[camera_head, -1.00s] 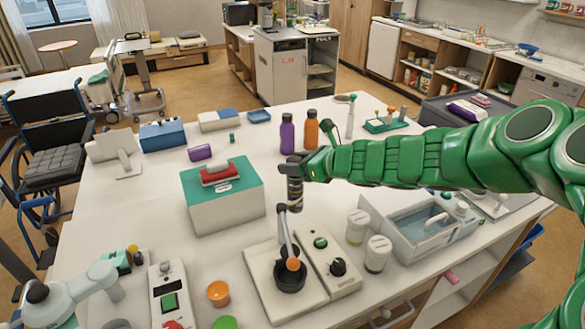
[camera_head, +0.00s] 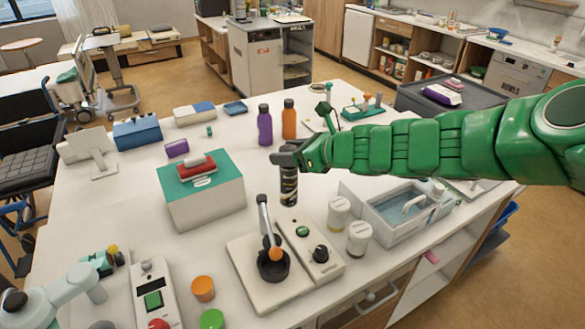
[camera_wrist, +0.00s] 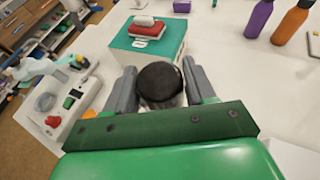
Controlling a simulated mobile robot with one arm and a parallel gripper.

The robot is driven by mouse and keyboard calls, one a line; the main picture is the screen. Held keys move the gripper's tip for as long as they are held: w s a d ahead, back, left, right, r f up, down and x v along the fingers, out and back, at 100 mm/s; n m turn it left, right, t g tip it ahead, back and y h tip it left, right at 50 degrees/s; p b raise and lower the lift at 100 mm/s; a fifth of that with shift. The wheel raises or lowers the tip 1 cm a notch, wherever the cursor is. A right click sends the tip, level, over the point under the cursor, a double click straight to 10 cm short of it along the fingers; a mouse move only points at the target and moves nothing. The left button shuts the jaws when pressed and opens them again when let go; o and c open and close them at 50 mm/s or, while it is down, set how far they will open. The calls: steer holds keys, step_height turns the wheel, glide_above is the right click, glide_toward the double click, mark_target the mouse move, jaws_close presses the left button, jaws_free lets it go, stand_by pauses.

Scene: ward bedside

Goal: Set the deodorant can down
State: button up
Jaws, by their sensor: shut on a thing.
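The deodorant can (camera_head: 289,186) is dark with a patterned label and stands upright in my gripper (camera_head: 287,158). In the wrist view its round black top (camera_wrist: 160,84) sits between the two grey fingers of my gripper (camera_wrist: 162,88). The fingers are shut on the can. The can is over the white table (camera_head: 330,175), right of the teal-topped box and behind the hotplate device. I cannot tell whether its base touches the table.
A teal-topped box (camera_head: 205,206) holding a red-and-white item stands close left. A device with a black pot (camera_head: 272,266) is in front. Purple (camera_head: 265,125) and orange (camera_head: 289,119) bottles stand behind. White jars (camera_head: 338,215) and a basin (camera_head: 385,222) are at the right.

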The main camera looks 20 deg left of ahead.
steer(key=w+t, duration=0.1)
steer(key=w, duration=1.3)
steer(key=w+a+f, duration=0.5)
steer(key=w+f, duration=0.8)
steer(key=w, duration=0.1)
steer(key=shift+m, duration=0.4)
steer(key=shift+a, duration=0.15)
steer(key=o, duration=1.4)
